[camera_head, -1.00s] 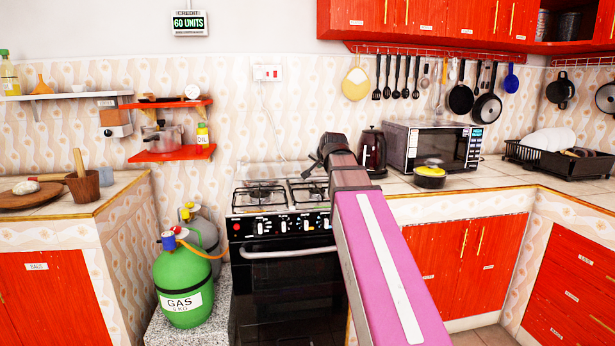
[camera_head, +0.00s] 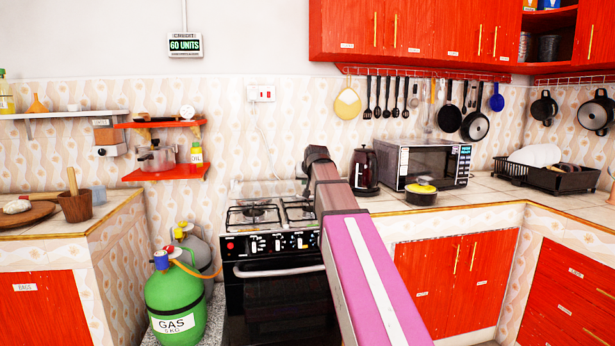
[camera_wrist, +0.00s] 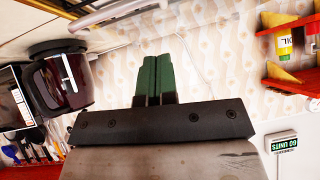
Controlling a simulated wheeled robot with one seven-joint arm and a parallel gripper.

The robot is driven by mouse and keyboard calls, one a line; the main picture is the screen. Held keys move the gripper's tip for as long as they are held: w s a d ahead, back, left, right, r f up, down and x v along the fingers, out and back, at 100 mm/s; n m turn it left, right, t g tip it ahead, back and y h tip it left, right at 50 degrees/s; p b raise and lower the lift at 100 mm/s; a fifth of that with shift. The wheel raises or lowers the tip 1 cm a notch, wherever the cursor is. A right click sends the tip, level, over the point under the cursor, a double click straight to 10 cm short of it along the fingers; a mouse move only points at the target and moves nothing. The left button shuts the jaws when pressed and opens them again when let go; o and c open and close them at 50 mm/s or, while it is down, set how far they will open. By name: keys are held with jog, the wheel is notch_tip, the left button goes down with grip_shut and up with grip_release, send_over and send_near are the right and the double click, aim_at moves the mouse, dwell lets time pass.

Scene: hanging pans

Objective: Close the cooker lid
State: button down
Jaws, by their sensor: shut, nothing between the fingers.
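The black cooker (camera_head: 275,270) stands left of the middle in the head view, with its burners bare. Its lid (camera_head: 262,188) seems to be a clear glass panel standing up behind the burners; its outline is faint. My arm reaches across the cooker's right side, hiding part of the hob, and its end is above the hob's right part. The fingertips are hidden in the head view. In the wrist view, which is upside down, my gripper (camera_wrist: 155,62) has its green fingers together and empty, pointing towards the patterned wall. Contact with the lid cannot be told.
A dark kettle (camera_head: 364,170) stands close to the right of my arm's end and also shows in the wrist view (camera_wrist: 60,80). A microwave (camera_head: 425,163) and yellow-lidded pot (camera_head: 421,193) are farther right. A red shelf (camera_head: 165,173) hangs left; a green gas cylinder (camera_head: 175,305) stands below.

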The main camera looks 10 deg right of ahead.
notch_tip(320, 180, down, 6)
jog(key=w, duration=0.2)
jog(key=shift+a+r, duration=0.15)
jog(key=shift+a, duration=0.15)
